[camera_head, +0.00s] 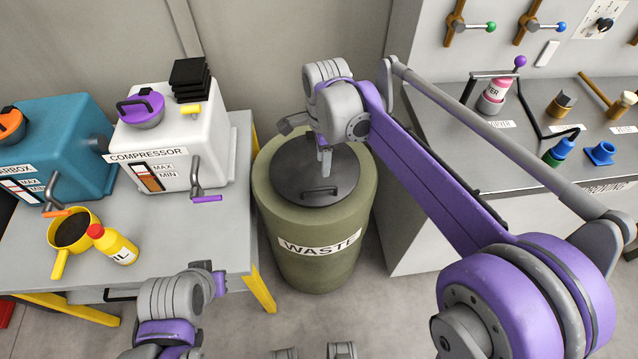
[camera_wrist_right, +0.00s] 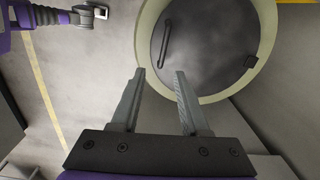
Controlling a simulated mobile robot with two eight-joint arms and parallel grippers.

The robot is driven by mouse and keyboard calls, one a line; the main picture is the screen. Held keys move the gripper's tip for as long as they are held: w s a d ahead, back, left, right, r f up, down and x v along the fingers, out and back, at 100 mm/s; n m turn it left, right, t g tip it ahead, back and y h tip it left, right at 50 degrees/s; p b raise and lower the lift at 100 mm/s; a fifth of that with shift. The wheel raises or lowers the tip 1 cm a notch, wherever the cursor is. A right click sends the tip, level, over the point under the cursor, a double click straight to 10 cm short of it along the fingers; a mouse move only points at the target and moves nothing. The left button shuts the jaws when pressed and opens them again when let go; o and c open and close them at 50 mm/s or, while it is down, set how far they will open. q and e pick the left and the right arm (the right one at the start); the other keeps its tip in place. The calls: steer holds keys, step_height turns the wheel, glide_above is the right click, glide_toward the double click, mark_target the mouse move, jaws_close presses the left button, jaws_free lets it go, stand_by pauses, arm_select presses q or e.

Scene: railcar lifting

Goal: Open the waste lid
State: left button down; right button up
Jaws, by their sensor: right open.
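The waste bin (camera_head: 315,245) is an olive-green drum labelled WASTE, standing on the floor in the middle. Its dark grey round lid (camera_head: 335,165) lies flat and shut, with a thin bar handle (camera_head: 319,191) near the front edge. In the right wrist view the lid (camera_wrist_right: 210,50) shows with the handle (camera_wrist_right: 165,44) on its left side. My right gripper (camera_head: 324,162) is above the lid, behind the handle in the head view. Its jaws (camera_wrist_right: 159,74) are apart and empty. My left gripper (camera_head: 216,284) is low in front of the table, its fingers unclear.
A grey table (camera_head: 215,235) on the left carries the compressor (camera_head: 175,145), a teal gearbox (camera_head: 60,145), a yellow funnel cup (camera_head: 70,230) and an oil bottle (camera_head: 114,244). A grey counter (camera_head: 425,130) with tools stands close to the bin's right. Floor is clear in front.

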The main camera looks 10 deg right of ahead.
mark_target(319, 188)
steer(key=shift+m, duration=0.6)
steer(key=f, duration=0.7)
steer(key=w+a+f, duration=0.1)
steer(key=f, duration=0.3)
steer(key=shift+f+b, duration=0.1)
steer(key=shift+b, duration=0.25)
jaws_close()
stand_by(0.4)
